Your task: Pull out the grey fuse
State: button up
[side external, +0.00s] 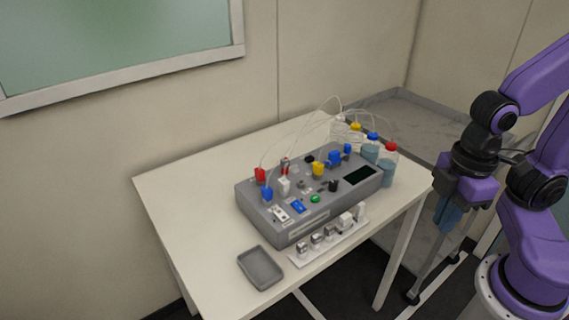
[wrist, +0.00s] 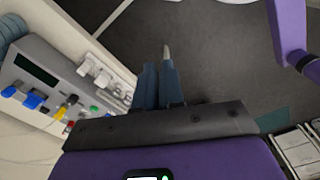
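The grey bioreactor control box (side external: 270,228) sits on the white table, with coloured plugs, switches and a dark screen on top. A white strip (side external: 327,249) in front of it carries several small grey and white block-like parts, including a grey one (side external: 316,240). These are too small to tell which is the grey fuse. My gripper (side external: 447,216) hangs in the air right of the table, pointing down, clear of the box and strip.
An empty grey tray (side external: 261,268) lies at the table's front left. Bottles with blue and red caps (side external: 387,164) stand at the box's right end, with thin clear tubes looping over the box. The left part of the white table (side external: 190,190) is clear.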

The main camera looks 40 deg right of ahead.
jog(key=o, duration=0.5)
jog(key=shift+w+a+r, duration=0.1)
jog(key=shift+w+a, duration=0.05)
jog(key=shift+w, duration=0.05)
jog(key=shift+o, duration=0.5)
jog(key=w+a+r, duration=0.2)
jog(key=w+a, duration=0.1)
jog(key=w, duration=0.2)
jog(key=w+a+r+n, duration=0.1)
jog(key=w+a+r, duration=0.1)
jog(key=w, duration=0.4)
jog(key=shift+w+a, duration=0.3)
jog(key=shift+a, duration=0.5)
notch_tip(320, 180, up, 4)
jog(key=n, duration=0.4)
send_over(285, 160)
notch_tip(285, 160, down, 18)
jog(key=shift+r, duration=0.25)
grip_shut()
